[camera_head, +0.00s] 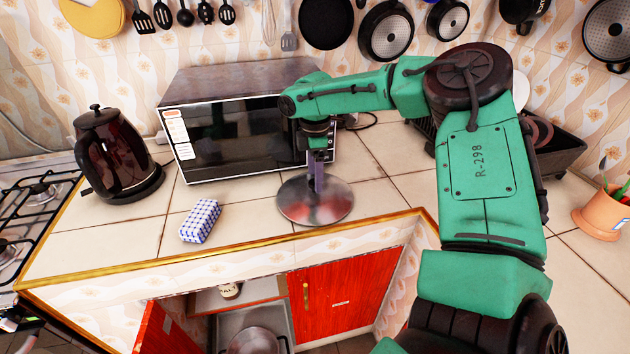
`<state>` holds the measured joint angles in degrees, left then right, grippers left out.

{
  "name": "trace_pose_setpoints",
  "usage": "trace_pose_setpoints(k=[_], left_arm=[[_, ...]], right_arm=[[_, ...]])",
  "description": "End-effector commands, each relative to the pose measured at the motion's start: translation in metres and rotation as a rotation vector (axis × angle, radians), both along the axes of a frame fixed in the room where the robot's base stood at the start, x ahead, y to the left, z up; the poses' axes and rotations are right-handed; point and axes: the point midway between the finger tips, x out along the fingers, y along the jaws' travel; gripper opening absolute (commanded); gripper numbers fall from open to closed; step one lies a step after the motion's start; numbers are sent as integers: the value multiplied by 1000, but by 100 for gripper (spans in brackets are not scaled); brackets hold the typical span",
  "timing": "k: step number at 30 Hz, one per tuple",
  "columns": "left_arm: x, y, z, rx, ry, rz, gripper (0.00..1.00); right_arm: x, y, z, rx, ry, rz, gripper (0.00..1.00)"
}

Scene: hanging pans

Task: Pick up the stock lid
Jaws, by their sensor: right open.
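A round, shiny metal lid (336,204), which looks like the stock lid, lies flat on the tiled counter near its front edge. My right gripper (318,190) points straight down over the lid's middle, with its jaws apart. The fingers hide the lid's centre and any knob there. I cannot tell whether the fingertips touch the lid. My left gripper is not seen.
A microwave (240,130) stands close behind the lid. A blue-and-white checked block (200,221) and a dark kettle (115,158) are to its left. Below, a red cabinet door (345,292) stands beside an opening with a metal pot (254,341). Pans hang on the wall.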

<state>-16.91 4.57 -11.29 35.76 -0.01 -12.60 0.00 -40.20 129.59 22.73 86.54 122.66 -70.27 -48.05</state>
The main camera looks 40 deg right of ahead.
Motion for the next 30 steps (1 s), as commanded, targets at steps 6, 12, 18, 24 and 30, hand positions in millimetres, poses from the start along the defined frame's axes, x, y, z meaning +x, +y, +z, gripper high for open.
trace_pose_setpoints(k=[6,12,18,24,30], left_arm=[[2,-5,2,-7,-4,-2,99],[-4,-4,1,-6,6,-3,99],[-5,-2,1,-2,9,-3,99],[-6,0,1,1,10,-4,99],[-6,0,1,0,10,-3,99]], right_arm=[[0,0,-14,1,0,0,79],[0,0,-14,1,0,0,37],[0,0,-14,0,-1,0,0],[0,0,-14,0,-1,0,0],[0,0,-14,0,-1,0,0]])
